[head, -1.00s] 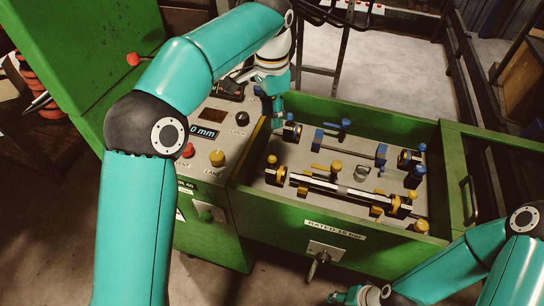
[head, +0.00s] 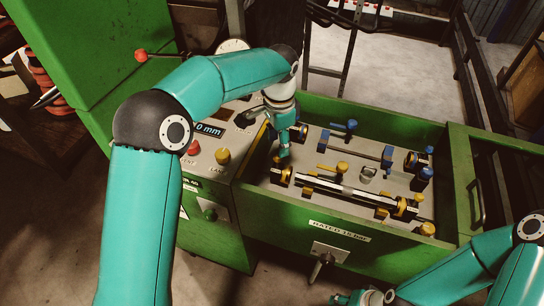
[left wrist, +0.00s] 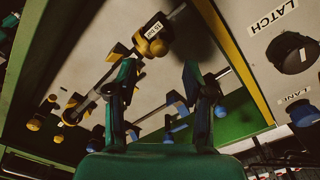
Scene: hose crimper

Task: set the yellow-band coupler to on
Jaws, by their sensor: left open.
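The yellow-band hose assembly (head: 340,188) lies across the near part of the green-walled bay, a dark coupler with a yellow band at each end. Its left coupler (head: 276,173) is just below my left gripper (head: 284,157). In the left wrist view, a yellow-banded coupler with a white tag (left wrist: 152,40) lies beyond and between the fingers of my left gripper (left wrist: 160,85). The fingers are apart and empty. Its right coupler (head: 403,206) is clear of both grippers. My right gripper (head: 350,298) is outside the bay at the bottom; its fingers are too small to judge.
A blue-handled assembly (head: 350,145) lies behind the yellow one. The green front wall (head: 300,215) bounds the bay. A control panel with a yellow knob (head: 223,156) and red button (head: 194,147) stands left. The LATCH knob (left wrist: 292,52) shows in the left wrist view.

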